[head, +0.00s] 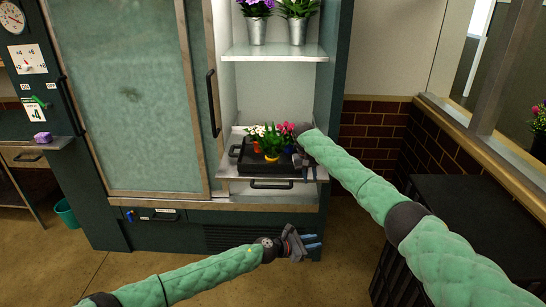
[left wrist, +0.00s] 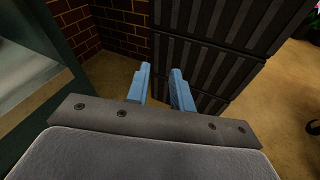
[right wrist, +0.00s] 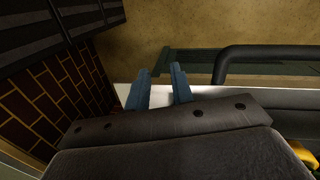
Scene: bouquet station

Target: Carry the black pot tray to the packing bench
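The black pot tray (head: 240,164) sits on the pull-out shelf in the lower bay of the display cabinet. It carries several small potted flowers, white, yellow and pink. My right gripper (head: 308,174) points down at the tray's right end. In the right wrist view its fingers (right wrist: 160,72) are apart with nothing between them, and a black handle bar (right wrist: 270,52), apparently the tray's, lies just right of them. My left gripper (head: 314,242) is low in front of the cabinet, below the shelf. In the left wrist view its fingers (left wrist: 160,70) are open and empty.
A sliding glass door (head: 140,100) covers the cabinet's left side. Metal pots of purple flowers stand on the upper shelf (head: 275,53). Dark slatted crates (head: 470,215) are stacked at the right. A dark bench (head: 20,125) stands at the far left. Open floor lies in front.

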